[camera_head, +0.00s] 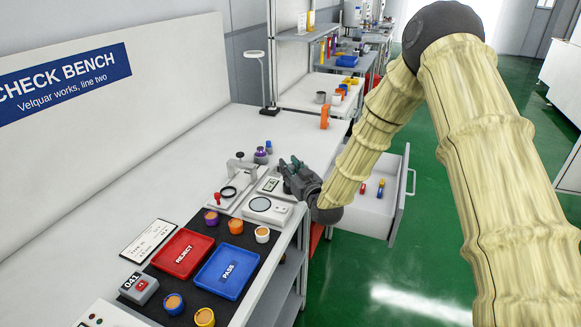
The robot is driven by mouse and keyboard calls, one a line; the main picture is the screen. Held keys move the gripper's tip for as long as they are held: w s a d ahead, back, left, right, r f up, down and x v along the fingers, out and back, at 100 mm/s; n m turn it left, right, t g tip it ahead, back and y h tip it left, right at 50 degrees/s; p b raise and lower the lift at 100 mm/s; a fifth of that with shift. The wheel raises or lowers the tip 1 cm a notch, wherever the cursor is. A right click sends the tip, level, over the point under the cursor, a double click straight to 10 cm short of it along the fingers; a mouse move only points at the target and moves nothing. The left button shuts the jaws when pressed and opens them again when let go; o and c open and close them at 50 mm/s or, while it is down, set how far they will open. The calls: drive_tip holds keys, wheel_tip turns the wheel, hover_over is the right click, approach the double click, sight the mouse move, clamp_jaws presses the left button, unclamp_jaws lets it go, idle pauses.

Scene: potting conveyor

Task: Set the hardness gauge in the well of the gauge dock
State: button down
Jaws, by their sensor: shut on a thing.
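My gripper (290,172), dark grey, is low over the right edge of the white bench. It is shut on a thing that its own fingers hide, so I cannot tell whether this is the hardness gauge. A small pale unit with a grey display (270,185) is just left of and below the fingers. I cannot tell whether they touch, or whether this unit is the gauge dock. I see no well clearly. Small purple-topped pieces (261,156) and a blue-capped one (269,146) stand behind, apart from the gripper.
A white unit with a round plate (268,208) and a stand with a black ring (229,191) crowd the gripper. Nearer are a red tray (184,252), a blue tray (228,271) and several small pots. An open drawer (375,211) juts out right.

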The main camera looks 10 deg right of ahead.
drive_tip(key=shift+f, duration=0.1)
drive_tip(key=shift+f, duration=0.1)
drive_tip(key=c, duration=1.2)
unclamp_jaws()
drive_tip(key=shift+o, duration=0.2)
drive_tip(key=shift+r, duration=0.2)
drive_tip(key=b+v, duration=0.3)
drive_tip(key=v, duration=0.9)
drive_tip(key=shift+s, duration=0.1)
